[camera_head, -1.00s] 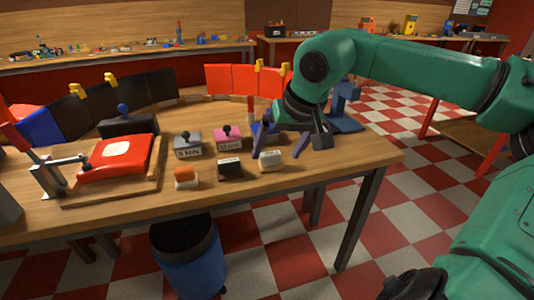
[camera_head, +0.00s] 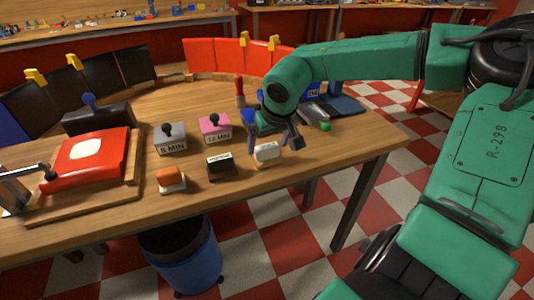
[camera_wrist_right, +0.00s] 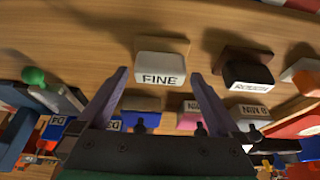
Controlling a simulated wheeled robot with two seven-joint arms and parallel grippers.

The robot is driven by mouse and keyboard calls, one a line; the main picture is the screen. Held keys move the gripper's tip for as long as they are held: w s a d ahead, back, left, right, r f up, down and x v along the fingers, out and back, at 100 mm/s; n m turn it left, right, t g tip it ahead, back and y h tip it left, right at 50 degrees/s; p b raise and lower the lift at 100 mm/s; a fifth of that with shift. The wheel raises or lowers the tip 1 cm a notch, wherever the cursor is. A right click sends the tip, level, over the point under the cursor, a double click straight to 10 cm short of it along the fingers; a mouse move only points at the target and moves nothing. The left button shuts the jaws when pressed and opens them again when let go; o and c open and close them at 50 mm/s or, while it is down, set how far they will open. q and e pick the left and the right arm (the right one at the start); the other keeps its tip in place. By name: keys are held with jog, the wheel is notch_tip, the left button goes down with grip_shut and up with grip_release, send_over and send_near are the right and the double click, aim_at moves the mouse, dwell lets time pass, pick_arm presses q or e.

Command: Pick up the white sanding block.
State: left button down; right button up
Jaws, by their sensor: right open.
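The white sanding block (camera_head: 267,155) stands near the front edge of the wooden table, at the right end of a row of blocks. My right gripper (camera_head: 272,141) is open and empty, close behind and above the block. In the right wrist view the fingertips (camera_wrist_right: 160,75) appear on either side of the block, with gaps; I cannot tell whether they are down at its height. My left gripper is not in view.
A dark block (camera_head: 219,167) and an orange block (camera_head: 171,179) stand to the left. Grey (camera_head: 170,138) and pink (camera_head: 215,129) stamp-like blocks stand behind them. The table's right front corner is clear.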

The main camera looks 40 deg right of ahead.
aim_at(267, 146)
jog(key=shift+x, duration=0.9)
jog(key=shift+w+d+f, duration=0.1)
jog(key=shift+w+f, duration=0.1)
jog(key=shift+f, duration=0.15)
jog(key=shift+r, duration=0.1)
jog(key=c, duration=1.2)
notch_tip(267, 146, up, 20)
jog(key=shift+p, duration=0.85)
jog(key=shift+c, duration=0.2)
